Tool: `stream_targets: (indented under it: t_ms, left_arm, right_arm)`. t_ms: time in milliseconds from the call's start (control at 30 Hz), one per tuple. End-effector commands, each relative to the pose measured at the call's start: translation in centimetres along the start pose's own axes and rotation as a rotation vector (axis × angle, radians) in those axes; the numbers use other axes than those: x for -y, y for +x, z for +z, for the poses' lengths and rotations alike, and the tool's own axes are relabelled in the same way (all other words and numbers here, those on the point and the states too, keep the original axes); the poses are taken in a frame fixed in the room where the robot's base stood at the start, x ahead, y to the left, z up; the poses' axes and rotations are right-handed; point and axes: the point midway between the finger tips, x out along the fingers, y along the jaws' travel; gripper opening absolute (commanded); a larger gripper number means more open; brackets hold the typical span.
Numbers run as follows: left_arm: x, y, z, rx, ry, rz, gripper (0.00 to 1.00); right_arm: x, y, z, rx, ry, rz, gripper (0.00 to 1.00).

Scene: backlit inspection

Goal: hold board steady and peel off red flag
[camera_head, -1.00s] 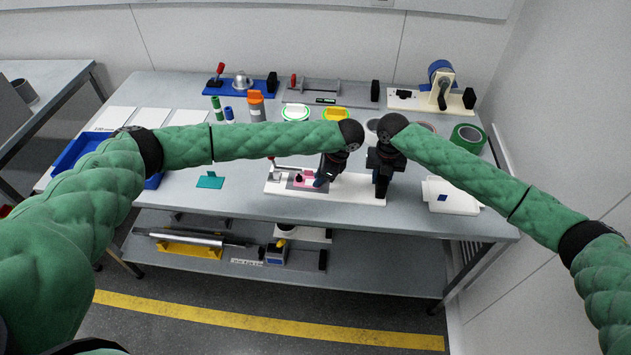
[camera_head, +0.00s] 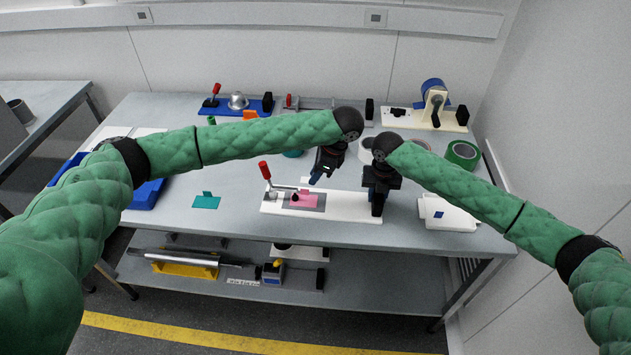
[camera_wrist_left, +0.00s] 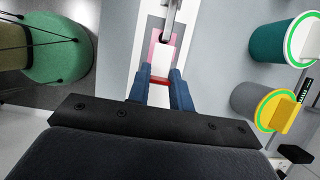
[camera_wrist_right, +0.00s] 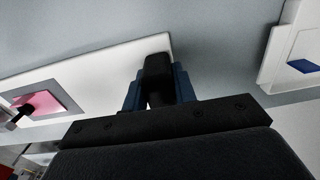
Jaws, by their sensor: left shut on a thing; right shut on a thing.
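The pink board (camera_head: 304,199) lies on a grey plate on the white fixture base (camera_head: 350,209), under the arm of a red-handled clamp (camera_head: 265,171). My left gripper (camera_head: 317,178) is raised above and right of the board. It is shut on the red flag (camera_wrist_left: 159,82), seen as a red strip between its blue fingers; whether a pale strip beyond it belongs to the flag I cannot tell. My right gripper (camera_head: 376,205) is shut on the black block (camera_wrist_right: 157,72) at the base's right end. The pink board also shows in the right wrist view (camera_wrist_right: 40,99).
A teal piece (camera_head: 206,201) lies left of the base. A white tray with a blue square (camera_head: 447,214) is to the right. A blue bin (camera_head: 150,193), green tape roll (camera_head: 462,153) and fixtures stand behind and around. The table's front edge is near the base.

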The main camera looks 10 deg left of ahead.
Motion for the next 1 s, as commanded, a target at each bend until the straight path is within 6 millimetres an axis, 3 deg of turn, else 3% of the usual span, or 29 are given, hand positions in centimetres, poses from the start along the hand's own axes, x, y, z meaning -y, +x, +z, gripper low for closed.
stream_targets:
  t_ms: [300, 333, 433, 467, 767, 1000]
  left_arm:
    - [0.0, -0.3, 0.1, 0.001, 0.000, 0.000, 0.00]
    - [0.0, -0.3, 0.1, 0.001, 0.000, 0.000, 0.00]
    - [0.0, -0.3, 0.1, 0.001, 0.000, 0.000, 0.00]
    - [0.0, -0.3, 0.1, 0.001, 0.000, 0.000, 0.00]
    - [0.0, -0.3, 0.1, 0.001, 0.000, 0.000, 0.00]
    - [0.0, -0.3, 0.1, 0.000, 0.000, 0.000, 0.00]
  right_arm:
    - [0.1, 0.2, -0.1, -0.002, 0.001, -0.002, 0.00]
    - [0.1, 0.2, -0.1, -0.002, 0.001, -0.002, 0.31]
    - [0.1, 0.2, -0.1, -0.002, 0.001, -0.002, 0.51]
    - [0.1, 0.2, -0.1, -0.002, 0.001, -0.002, 0.53]
    - [0.0, -0.1, 0.0, 0.000, 0.000, 0.000, 0.53]
    - [0.0, -2.8, 0.1, 0.001, -0.001, 0.001, 0.53]
